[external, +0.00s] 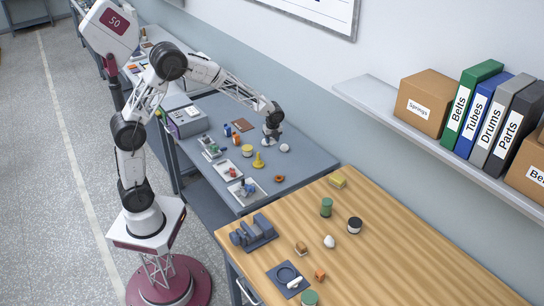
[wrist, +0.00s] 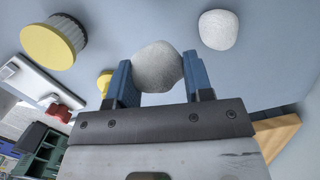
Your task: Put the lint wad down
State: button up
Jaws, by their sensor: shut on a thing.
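The lint wad (wrist: 157,67) is a pale grey, rounded, rough-looking lump. In the wrist view it sits between the two blue fingers of my gripper (wrist: 158,80), which is shut on it. In the external view my gripper (external: 271,138) is low over the far part of the grey-blue bench (external: 312,158). The held wad is hard to make out there. I cannot tell whether it touches the bench top. A second, whiter round lump (wrist: 218,29) lies apart to the right; it also shows in the external view (external: 284,148).
A yellow-ended spool (wrist: 52,42) stands left of my gripper. The wooden table (external: 400,240) adjoins. Bare bench lies right of my gripper.

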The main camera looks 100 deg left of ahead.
jog(key=s+a+n, duration=0.1)
jog(key=s+a, duration=0.2)
jog(key=a, duration=0.1)
jog(key=s+a, duration=0.3)
jog(key=a, duration=0.1)
jog(key=s+a+n, duration=0.1)
jog(key=s+a, duration=0.3)
jog(key=shift+s+a+f+n, duration=0.1)
jog(key=shift+a+f+n, duration=0.2)
jog(key=shift+a+f, duration=0.1)
jog(key=s+a, duration=0.3)
jog(key=s, duration=0.1)
jog(key=s+a+n, duration=0.1)
jog(key=s+a, duration=0.3)
jog(key=s+a+n, duration=0.1)
jog(key=s+a, duration=0.2)
jog(key=s, duration=0.2)
jog(key=shift+a+f+g, duration=0.25)
jog(key=shift+f+g, duration=0.05)
jog(key=shift+f, duration=0.05)
jog(key=shift+w, duration=0.1)
jog(key=w+a, duration=0.2)
jog(key=a, duration=0.2)
jog(key=w+a+f, duration=0.1)
jog(key=w+a, duration=0.1)
jog(key=a, duration=0.3)
jog(key=w+a, duration=0.3)
jog(key=a, duration=0.2)
jog(key=shift+a+f, duration=0.2)
jog(key=shift+f, duration=1.8)
